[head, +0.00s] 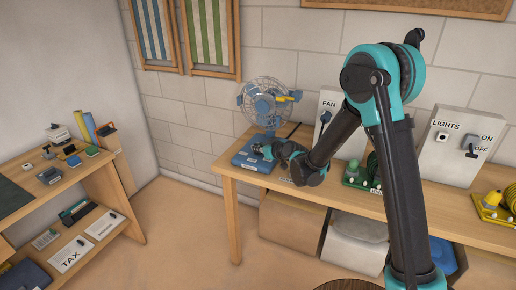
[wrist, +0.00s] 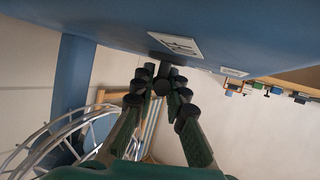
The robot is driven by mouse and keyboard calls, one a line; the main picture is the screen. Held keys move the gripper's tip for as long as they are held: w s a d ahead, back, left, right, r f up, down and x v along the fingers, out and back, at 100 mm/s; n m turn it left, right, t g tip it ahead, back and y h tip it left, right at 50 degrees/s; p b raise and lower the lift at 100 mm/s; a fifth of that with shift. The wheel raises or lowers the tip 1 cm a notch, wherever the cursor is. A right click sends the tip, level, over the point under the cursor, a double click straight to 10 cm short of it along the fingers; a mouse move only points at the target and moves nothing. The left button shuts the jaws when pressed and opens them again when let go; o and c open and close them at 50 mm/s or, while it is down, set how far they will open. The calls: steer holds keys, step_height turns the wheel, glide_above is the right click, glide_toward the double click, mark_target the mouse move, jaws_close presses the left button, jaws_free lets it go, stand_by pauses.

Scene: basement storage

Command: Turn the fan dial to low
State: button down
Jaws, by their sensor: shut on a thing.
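The blue fan (head: 266,103) stands at the left end of the wooden workbench, with a white wire cage and a blue base (head: 245,160). My gripper (head: 262,149) reaches the base from the right. In the wrist view my gripper's fingers (wrist: 160,80) are shut on the fan dial (wrist: 162,68), a small dark knob on the blue base. A white label (wrist: 177,45) is beside the dial; its marking is too small to read. The fingertips hide much of the dial, and I cannot tell its setting.
A panel marked FAN (head: 328,104) with a dark lever stands right of the fan. A LIGHTS panel (head: 459,146) with an ON/OFF switch is farther right. A wooden shelf unit (head: 75,182) with small items stands at left, across open floor.

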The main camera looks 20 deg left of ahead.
steer(key=shift+a+m+t+h, duration=0.1)
steer(key=shift+m+t+h, duration=0.4)
steer(key=shift+m+t, duration=0.15)
steer(key=shift+m+t+h, duration=0.75)
steer(key=shift+m+h, duration=0.05)
steer(key=shift+m, duration=0.15)
steer(key=shift+m+t+h, duration=1)
steer(key=shift+m+h, duration=0.9)
steer(key=shift+h, duration=0.1)
steer(key=shift+m+t+h, duration=0.4)
steer(key=shift+m+h, duration=2)
steer(key=shift+h, duration=0.4)
steer(key=c, duration=1.5)
jaws_free()
steer(key=shift+c, duration=0.2)
